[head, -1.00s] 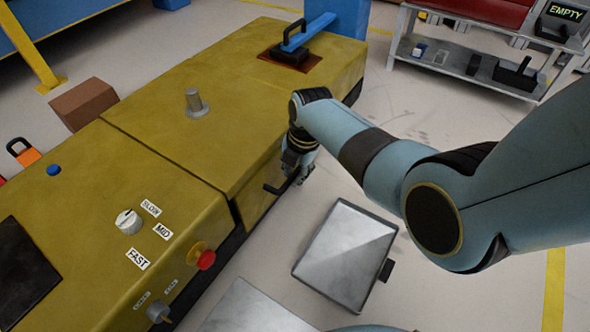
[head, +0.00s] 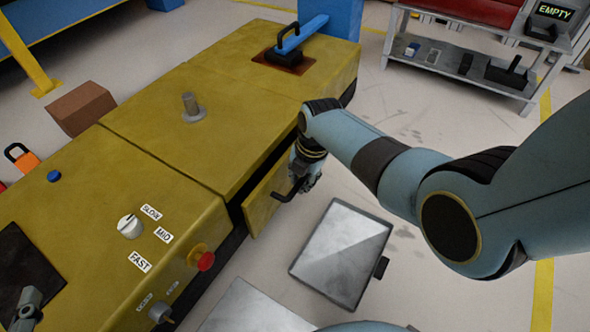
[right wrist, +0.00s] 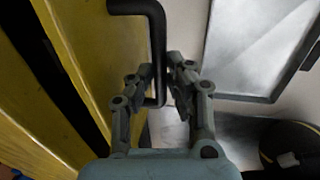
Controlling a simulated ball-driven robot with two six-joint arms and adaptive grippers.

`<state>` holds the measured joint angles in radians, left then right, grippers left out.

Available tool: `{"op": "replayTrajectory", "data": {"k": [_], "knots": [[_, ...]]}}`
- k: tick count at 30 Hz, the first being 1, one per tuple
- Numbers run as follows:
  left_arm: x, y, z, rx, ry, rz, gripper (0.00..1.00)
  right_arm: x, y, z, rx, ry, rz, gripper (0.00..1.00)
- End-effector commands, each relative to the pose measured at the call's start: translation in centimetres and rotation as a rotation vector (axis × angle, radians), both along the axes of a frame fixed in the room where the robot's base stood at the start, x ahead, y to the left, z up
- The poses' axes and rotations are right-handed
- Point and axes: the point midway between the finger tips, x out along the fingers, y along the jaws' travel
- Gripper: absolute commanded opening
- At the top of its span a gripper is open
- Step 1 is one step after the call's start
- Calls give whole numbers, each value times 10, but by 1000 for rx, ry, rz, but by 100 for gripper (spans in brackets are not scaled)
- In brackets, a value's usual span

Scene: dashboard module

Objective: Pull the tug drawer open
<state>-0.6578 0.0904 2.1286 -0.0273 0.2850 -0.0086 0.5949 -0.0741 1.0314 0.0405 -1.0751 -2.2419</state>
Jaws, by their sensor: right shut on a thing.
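The yellow tug (head: 110,205) fills the left and middle of the head view. Its drawer (head: 265,203) stands partly out of the tug's side, with a dark gap behind its front. The drawer's black bar handle (head: 290,190) shows in the right wrist view (right wrist: 155,30) too. My right gripper (head: 308,172) is at the handle, and its fingers (right wrist: 166,88) are shut around the bar. My left gripper (head: 28,305) shows in part at the lower left, above the tug's top; its fingertips are not clear.
A grey metal panel (head: 340,250) lies on the floor beside the drawer, with another (head: 255,308) nearer. A shelf cart (head: 470,65) stands at the back right. Floor between is clear.

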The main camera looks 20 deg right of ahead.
Motion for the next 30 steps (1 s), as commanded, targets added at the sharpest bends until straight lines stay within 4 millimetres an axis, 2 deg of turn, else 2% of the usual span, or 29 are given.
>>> {"op": "replayTrajectory", "data": {"k": [3, 6, 10, 18, 30], "knots": [[-35, 4, -37, -1, 182, 21, 40, -9, -8, 3, -2, 1, -1, 0], [-66, 7, -65, -2, 329, 37, 40, -17, -13, 2, -2, 2, -1, 0], [-54, 8, -60, 2, 393, 45, 40, -26, -21, 2, -1, 2, -1, 0], [-44, 12, -51, 10, 542, 59, 40, -48, -37, 2, -2, 4, -1, 0], [-44, 14, -25, 18, 773, 71, 40, -86, -66, 1, -2, 5, -1, 0]]}}
